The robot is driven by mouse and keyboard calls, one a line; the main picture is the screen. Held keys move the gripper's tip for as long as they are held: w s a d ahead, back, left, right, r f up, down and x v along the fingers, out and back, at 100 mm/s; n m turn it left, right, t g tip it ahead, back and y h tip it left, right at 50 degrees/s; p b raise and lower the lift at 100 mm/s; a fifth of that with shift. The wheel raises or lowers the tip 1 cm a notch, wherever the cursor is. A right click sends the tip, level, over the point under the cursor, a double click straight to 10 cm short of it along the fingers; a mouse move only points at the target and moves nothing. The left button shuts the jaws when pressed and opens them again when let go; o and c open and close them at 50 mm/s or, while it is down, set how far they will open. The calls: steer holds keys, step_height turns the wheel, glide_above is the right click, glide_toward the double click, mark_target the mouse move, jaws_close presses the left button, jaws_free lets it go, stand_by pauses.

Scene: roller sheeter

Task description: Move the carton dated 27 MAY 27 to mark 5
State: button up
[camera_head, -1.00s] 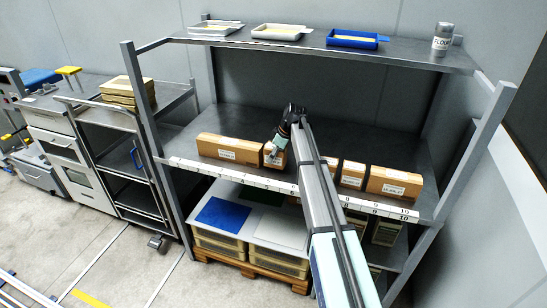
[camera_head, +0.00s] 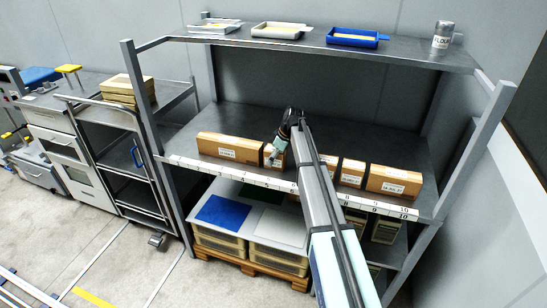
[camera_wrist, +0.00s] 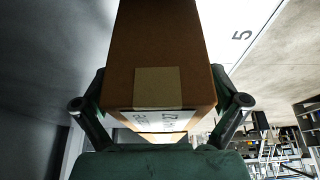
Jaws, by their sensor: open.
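A small brown carton (camera_head: 268,161) stands on the middle shelf near the front edge, just right of a long carton. In the wrist view, a brown carton (camera_wrist: 160,55) fills the space between the fingers of my gripper (camera_wrist: 160,105). My gripper is open around it; I cannot tell whether the fingers touch it. Mark 5 (camera_wrist: 242,35) shows on the white strip beside this carton. My gripper also shows in the head view (camera_head: 276,155), at the small carton.
The long carton (camera_head: 230,148) stands close on the left. More cartons (camera_head: 352,173) and a wider one (camera_head: 393,184) stand to the right, beyond my arm. The white numbered strip (camera_head: 200,170) runs along the shelf's front edge. The shelf behind the cartons is clear.

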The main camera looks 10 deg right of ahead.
steer(key=b+v, duration=0.3)
steer(key=v, duration=0.8)
steer(key=shift+d+r, duration=0.1)
steer(key=shift+r, duration=0.05)
steer(key=shift+d+r, duration=0.1)
steer(key=shift+r, duration=0.3)
steer(key=shift+s, duration=0.15)
